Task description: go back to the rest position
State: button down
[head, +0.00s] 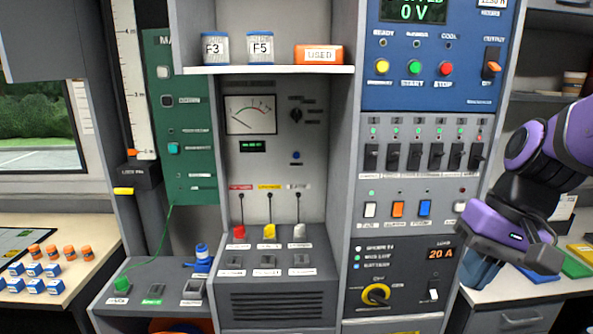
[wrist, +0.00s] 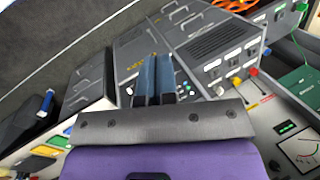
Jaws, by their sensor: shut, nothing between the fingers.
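My gripper (head: 481,273) is at the right of the head view, on my purple and black arm, in front of the right edge of the control panels. Its blue fingers point downward. In the wrist view my gripper (wrist: 153,78) shows two blue fingers side by side, shut, with nothing held between them. No object touches the fingers in either view.
A control panel (head: 402,190) with black switches stands left of my gripper. A desk (head: 520,290) with coloured folders lies behind it at the right. A shelf (head: 270,70) carries grey canisters and an orange box. A left table (head: 75,240) holds small blue and orange items.

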jog(key=c, duration=1.8)
grip_release()
jog(key=s+d+r+t+h, duration=0.1)
jog(key=r, duration=0.1)
jog(key=s+d+r+n+t+h, duration=0.1)
jog(key=s+d+r+t, duration=0.1)
jog(key=r, duration=0.1)
jog(key=s+d+r+n+t+h, duration=0.1)
jog(key=d+r+t, duration=0.1)
jog(key=r, duration=0.1)
jog(key=shift+s+d+h, duration=0.1)
jog(key=shift+s+h, duration=0.2)
jog(key=shift+h, duration=0.1)
jog(key=shift+c, duration=0.2)
jog(key=o, duration=0.7)
jog(key=shift+d+r+t, duration=0.15)
jog(key=shift+t, duration=0.15)
